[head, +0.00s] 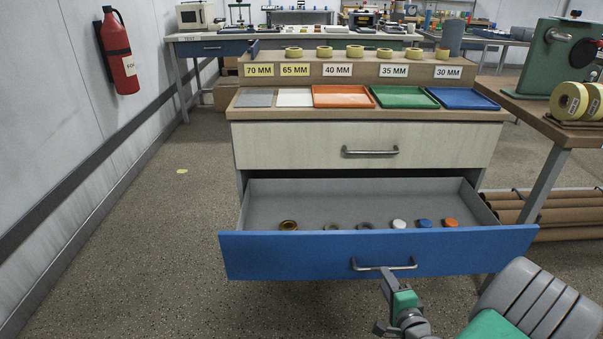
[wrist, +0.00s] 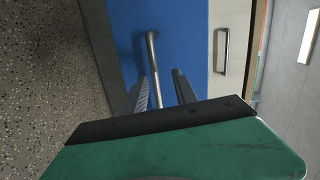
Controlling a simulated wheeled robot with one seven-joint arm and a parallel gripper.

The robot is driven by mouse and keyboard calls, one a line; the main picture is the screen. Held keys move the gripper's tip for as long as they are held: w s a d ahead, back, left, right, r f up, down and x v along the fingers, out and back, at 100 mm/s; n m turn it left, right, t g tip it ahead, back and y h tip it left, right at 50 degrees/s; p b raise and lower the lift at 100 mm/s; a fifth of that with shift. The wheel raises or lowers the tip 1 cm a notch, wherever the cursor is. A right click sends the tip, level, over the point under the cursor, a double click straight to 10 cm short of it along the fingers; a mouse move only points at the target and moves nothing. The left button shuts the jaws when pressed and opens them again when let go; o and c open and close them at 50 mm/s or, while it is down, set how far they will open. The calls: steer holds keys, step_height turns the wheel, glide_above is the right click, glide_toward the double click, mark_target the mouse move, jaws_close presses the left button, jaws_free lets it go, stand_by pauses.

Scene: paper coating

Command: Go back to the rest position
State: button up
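The blue-fronted lower drawer (head: 300,256) is pulled open. Its metal handle (head: 384,266) is on the front. My gripper (head: 388,280) is at the handle in the head view, low in front of the drawer. In the wrist view, my gripper (wrist: 164,88) has its two dark fingers apart. The handle (wrist: 152,68) runs between them with space at its sides, and I cannot tell whether a finger touches it. The arm reaches in from the lower right of the head view.
The open drawer holds several small rings and caps, including a blue cap (head: 424,223). The upper drawer (head: 300,146) is shut. Coloured trays, such as the green tray (head: 404,97), lie on top. A side table (head: 545,118) stands at right.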

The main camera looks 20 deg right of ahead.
steer(key=w+a+r+n+g+y+p, duration=0.3)
steer(key=a+r+n+g+y+p, duration=0.35)
steer(key=a+r+n+p, duration=0.8)
steer(key=s+a+r+n+g+h+p, duration=0.1)
steer(key=s+a+r+p, duration=0.1)
steer(key=r, duration=0.7)
steer(key=s+a+r+n+g+h+p, duration=0.1)
steer(key=s+a+r+n+g+p, duration=0.1)
steer(key=s+r+p, duration=0.3)
steer(key=s+a+r+n+g+h+p, duration=0.2)
steer(key=r+p, duration=0.5)
steer(key=r, duration=0.6)
steer(key=shift+s+a+r, duration=0.25)
steer(key=shift+s+a, duration=0.5)
steer(key=shift+a, duration=0.45)
